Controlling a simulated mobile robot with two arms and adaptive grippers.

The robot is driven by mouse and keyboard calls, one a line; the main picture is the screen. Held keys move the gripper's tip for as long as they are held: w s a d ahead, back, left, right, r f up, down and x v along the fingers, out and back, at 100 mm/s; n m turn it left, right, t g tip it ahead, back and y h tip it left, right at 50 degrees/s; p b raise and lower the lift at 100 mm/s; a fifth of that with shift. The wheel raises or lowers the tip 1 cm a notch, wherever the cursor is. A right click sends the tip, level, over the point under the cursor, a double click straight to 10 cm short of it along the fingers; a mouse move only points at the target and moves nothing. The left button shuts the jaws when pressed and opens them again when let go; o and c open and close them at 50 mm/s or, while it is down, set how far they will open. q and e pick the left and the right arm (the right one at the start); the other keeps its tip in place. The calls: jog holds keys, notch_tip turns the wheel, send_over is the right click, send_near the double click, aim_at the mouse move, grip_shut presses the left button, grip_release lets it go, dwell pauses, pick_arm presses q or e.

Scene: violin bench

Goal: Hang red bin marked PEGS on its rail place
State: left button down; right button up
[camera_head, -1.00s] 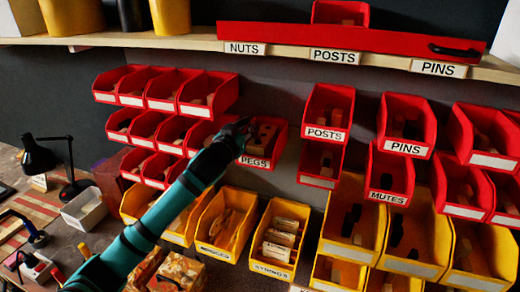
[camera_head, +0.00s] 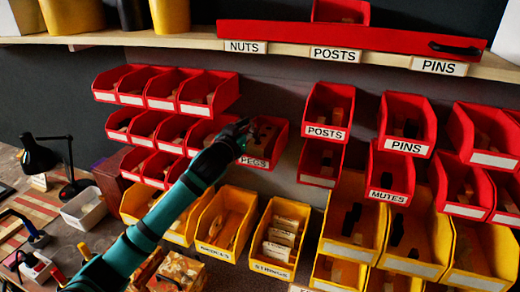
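The red bin marked PEGS (camera_head: 263,148) is at the middle of the wall, in line with the second row of red bins, with brown pieces inside. Its label faces forward and it looks about level. My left gripper (camera_head: 243,130) is at the bin's left side, reaching from the lower left. The dark fingers overlap the bin's left wall; whether they are closed on it is too small to tell. Whether the bin's back sits on the rail is hidden. My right gripper is not in view.
Red bins stand close on the left (camera_head: 200,133), and the POSTS bin (camera_head: 327,133) is to the right. Yellow bins (camera_head: 272,268) hang below. A wooden shelf (camera_head: 180,41) runs above, carrying a long red piece (camera_head: 350,42). A black lamp (camera_head: 40,157) stands at the left.

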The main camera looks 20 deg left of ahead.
pick_arm(q)
jog(key=shift+f+b, duration=0.4)
jog(key=shift+f, duration=0.25)
jog(key=c, duration=1.4)
grip_release()
jog(key=shift+f, duration=0.1)
jog(key=shift+s, duration=0.1)
jog(key=s, duration=1.1)
jog(key=shift+s+d+r, duration=0.3)
jog(key=shift+s+r, duration=0.1)
